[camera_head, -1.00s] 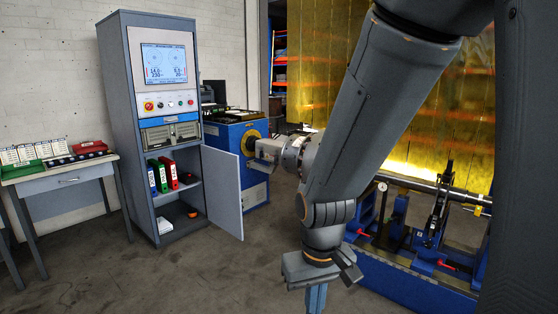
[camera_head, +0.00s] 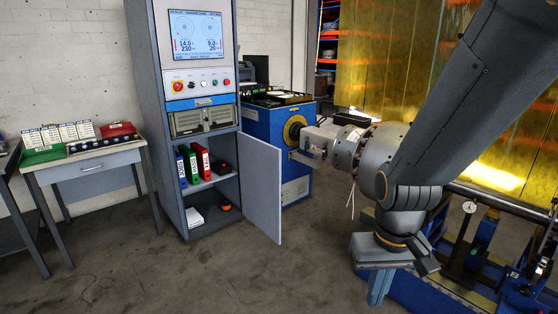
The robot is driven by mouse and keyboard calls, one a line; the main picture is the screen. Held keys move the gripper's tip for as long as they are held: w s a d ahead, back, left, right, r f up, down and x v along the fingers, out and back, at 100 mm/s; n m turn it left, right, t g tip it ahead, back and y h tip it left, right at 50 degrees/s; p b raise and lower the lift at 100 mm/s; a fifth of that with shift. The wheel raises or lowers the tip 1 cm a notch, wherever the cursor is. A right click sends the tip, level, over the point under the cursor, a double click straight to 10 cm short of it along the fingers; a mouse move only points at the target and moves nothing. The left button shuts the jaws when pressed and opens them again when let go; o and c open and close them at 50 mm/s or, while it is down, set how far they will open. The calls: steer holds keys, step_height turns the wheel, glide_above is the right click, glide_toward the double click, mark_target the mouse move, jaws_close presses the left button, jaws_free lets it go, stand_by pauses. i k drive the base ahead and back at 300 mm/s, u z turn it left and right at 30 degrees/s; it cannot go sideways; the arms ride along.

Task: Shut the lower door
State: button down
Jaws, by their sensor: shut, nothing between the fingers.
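The tall grey cabinet (camera_head: 158,130) stands left of centre. Its lower door (camera_head: 262,185) is a flat pale grey panel, standing open, swung out to the right and toward me. The open lower compartment shows its shelves. My gripper (camera_head: 297,152) is right of the door at about the height of its upper part, pointing left, with a gap between them in the picture. Its fingers look closed and hold nothing. They show small against the blue machine behind, and I cannot tell their exact depth relative to the door.
Green and red binders (camera_head: 203,161) stand on the cabinet's shelf. A blue machine (camera_head: 262,122) is behind the door and gripper. A side table (camera_head: 85,167) with trays stands left. A blue rotor stand (camera_head: 440,285) is at lower right. The floor before the cabinet is clear.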

mark_target(260, 162)
steer(key=i, duration=3.55)
steer(key=u, duration=1.75)
